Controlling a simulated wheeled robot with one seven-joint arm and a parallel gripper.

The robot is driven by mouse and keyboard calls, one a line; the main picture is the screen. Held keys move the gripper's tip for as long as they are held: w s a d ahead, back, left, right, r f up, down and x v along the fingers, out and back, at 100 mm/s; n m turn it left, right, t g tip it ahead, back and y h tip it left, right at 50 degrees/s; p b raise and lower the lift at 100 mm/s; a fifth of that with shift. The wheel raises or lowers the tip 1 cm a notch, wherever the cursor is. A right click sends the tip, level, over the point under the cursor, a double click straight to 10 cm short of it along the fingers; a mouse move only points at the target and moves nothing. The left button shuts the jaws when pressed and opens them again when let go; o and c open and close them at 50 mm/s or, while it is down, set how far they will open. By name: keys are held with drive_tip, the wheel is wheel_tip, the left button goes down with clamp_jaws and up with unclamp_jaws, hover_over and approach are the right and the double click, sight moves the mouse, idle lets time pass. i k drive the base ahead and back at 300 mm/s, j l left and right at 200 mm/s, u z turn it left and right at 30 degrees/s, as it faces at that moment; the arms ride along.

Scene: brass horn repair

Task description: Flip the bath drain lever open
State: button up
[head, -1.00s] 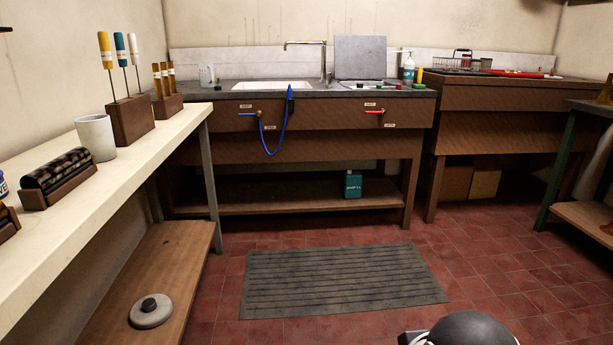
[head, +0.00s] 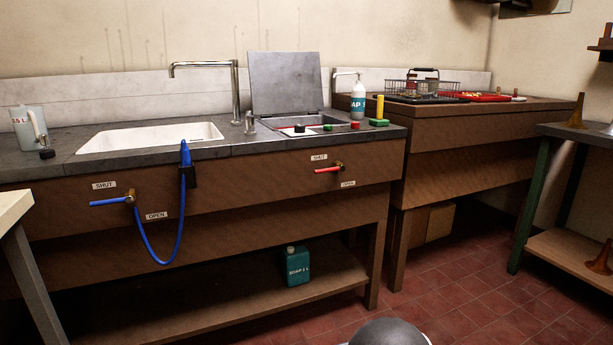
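A red lever (head: 327,170) is on the front of the brown sink cabinet, below the counter well with the raised grey lid (head: 285,83). It lies about level, its handle pointing left from a brass pivot. A SHUT label (head: 319,157) is above it, and an OPEN label (head: 348,184) is below right of the pivot. A blue lever (head: 108,202) below the white sink (head: 150,138) also points left, with its own SHUT label (head: 104,185) and OPEN label (head: 157,216). My gripper is not in view.
A blue hose (head: 180,230) hangs in a loop from a holder between the levers. A teal soap can (head: 297,265) stands on the lower shelf. A pale bench corner (head: 12,210) is at the left edge. Red tiled floor (head: 450,290) is clear at right.

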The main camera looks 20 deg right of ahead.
sight(341, 167)
drive_tip(key=i+j+z, duration=0.1)
drive_tip(key=i+z, duration=0.15)
drive_tip(key=i, duration=0.15)
drive_tip(key=i+j+z, duration=0.15)
drive_tip(key=i+z, duration=0.15)
drive_tip(key=i+j+z, duration=0.25)
drive_tip(key=i, duration=0.15)
drive_tip(key=i+j+u, duration=0.15)
drive_tip(key=j+u, duration=0.15)
